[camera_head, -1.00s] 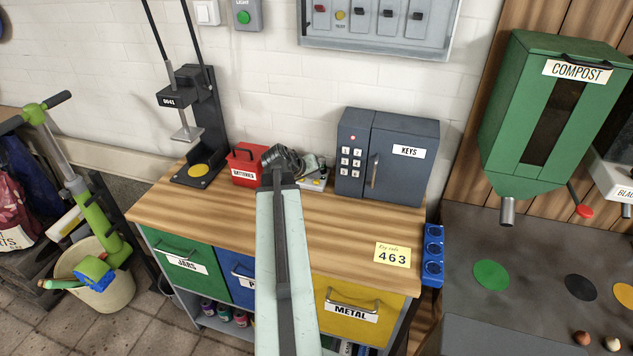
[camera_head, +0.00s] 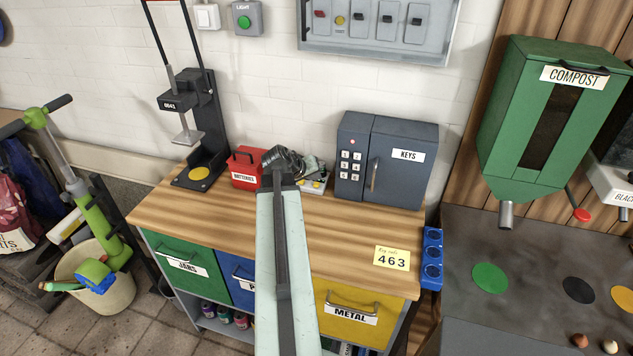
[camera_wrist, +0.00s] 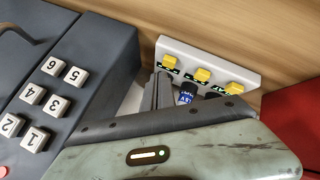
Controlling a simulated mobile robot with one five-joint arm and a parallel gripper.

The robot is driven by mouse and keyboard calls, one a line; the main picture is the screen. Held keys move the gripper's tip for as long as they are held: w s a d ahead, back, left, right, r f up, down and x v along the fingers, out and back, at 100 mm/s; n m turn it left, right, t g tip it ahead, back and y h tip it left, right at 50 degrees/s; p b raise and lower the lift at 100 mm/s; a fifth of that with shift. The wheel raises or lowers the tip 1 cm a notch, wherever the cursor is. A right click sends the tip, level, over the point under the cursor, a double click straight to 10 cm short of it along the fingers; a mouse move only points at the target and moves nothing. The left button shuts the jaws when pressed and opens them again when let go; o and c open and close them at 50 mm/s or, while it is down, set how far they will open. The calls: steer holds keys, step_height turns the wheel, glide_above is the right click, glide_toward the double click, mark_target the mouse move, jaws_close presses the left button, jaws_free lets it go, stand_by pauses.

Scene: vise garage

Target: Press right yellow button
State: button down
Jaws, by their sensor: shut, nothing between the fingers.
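A pale panel with yellow buttons stands on the wooden worktop, left of the key safe in the head view (camera_head: 312,187), partly hidden by my gripper (camera_head: 284,160). The wrist view shows its three yellow buttons in a row: one nearest the safe (camera_wrist: 168,62), a middle one (camera_wrist: 203,75) and one farthest from the safe (camera_wrist: 234,88). The wrist view is turned round, so the button nearest the safe is on the left there and the right one in the head view. My gripper (camera_wrist: 165,90) is shut and empty, close to the panel near that button; contact cannot be told.
The dark key safe (camera_head: 385,160) with its keypad stands close beside the panel. A red batteries box (camera_head: 244,170) is on the other side. A press (camera_head: 195,135) stands at the left end of the worktop (camera_head: 330,235). A small blue labelled item (camera_wrist: 187,93) lies by my fingers.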

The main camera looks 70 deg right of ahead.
mark_target(315, 185)
steer(key=shift+r, duration=0.15)
step_height(315, 185, up, 5)
steer(key=p, duration=0.5)
stand_by(0.7)
